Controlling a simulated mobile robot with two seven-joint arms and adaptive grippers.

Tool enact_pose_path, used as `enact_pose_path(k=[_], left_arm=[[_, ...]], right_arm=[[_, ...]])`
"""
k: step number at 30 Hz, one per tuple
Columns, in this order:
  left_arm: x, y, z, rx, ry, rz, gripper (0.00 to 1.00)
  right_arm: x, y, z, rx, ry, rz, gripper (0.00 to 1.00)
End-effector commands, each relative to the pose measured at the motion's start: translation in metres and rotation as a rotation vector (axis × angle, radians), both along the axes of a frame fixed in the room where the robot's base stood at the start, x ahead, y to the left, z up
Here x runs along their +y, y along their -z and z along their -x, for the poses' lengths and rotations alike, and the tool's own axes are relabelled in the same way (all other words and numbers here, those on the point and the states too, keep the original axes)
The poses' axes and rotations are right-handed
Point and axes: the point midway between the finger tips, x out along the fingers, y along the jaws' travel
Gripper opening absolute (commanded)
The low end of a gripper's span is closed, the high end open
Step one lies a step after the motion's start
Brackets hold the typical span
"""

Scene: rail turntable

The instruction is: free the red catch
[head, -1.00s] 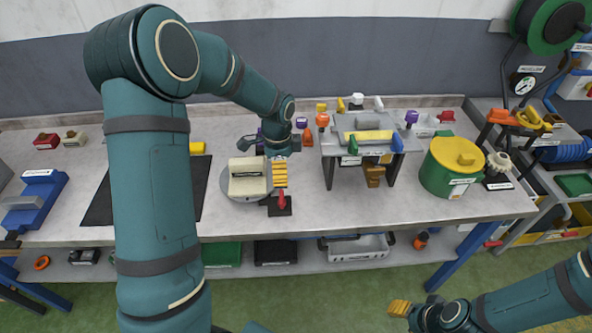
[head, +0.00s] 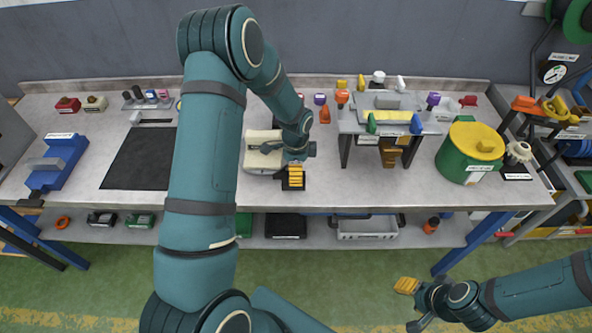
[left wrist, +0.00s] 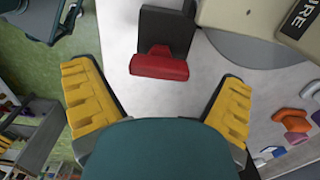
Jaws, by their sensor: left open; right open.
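The red catch (left wrist: 160,64) is a short red bar on a black base (left wrist: 165,28), on the grey bench top in the left wrist view. In the head view my left gripper and wrist hide it. My left gripper (left wrist: 158,100) is open, one yellow finger to each side of the catch and both apart from it. In the head view the left gripper (head: 293,178) is at the bench's front edge, before the round turntable with its cream block (head: 260,152). My right gripper (head: 411,305) is open and empty, low in front of the bench.
A raised stand (head: 385,128) with small coloured parts and a green drum with a yellow lid (head: 468,155) stand to the right. A black mat (head: 140,160) and a blue fixture (head: 62,160) are at the left. Bare bench lies before the stand.

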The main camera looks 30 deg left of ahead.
Motion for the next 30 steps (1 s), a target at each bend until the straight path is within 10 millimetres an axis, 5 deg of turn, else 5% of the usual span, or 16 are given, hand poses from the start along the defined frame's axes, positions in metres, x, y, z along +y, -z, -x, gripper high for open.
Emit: enact_pose_path(k=[13, 19, 30], left_arm=[[0.0001, 0.0112, -0.0001, -0.001, 0.000, -0.001, 0.96], [0.0000, 0.0110, -0.0001, -0.001, 0.000, -0.001, 0.30], [0.0000, 0.0114, -0.0003, -0.002, -0.034, 0.000, 0.27]], right_arm=[[0.0000, -0.0003, -0.0001, 0.000, 0.000, 0.000, 0.47], [0.0000, -0.0002, -0.0001, 0.000, 0.000, 0.000, 0.47], [-0.0001, 0.0031, 0.0000, 0.000, 0.000, 0.000, 0.47]])
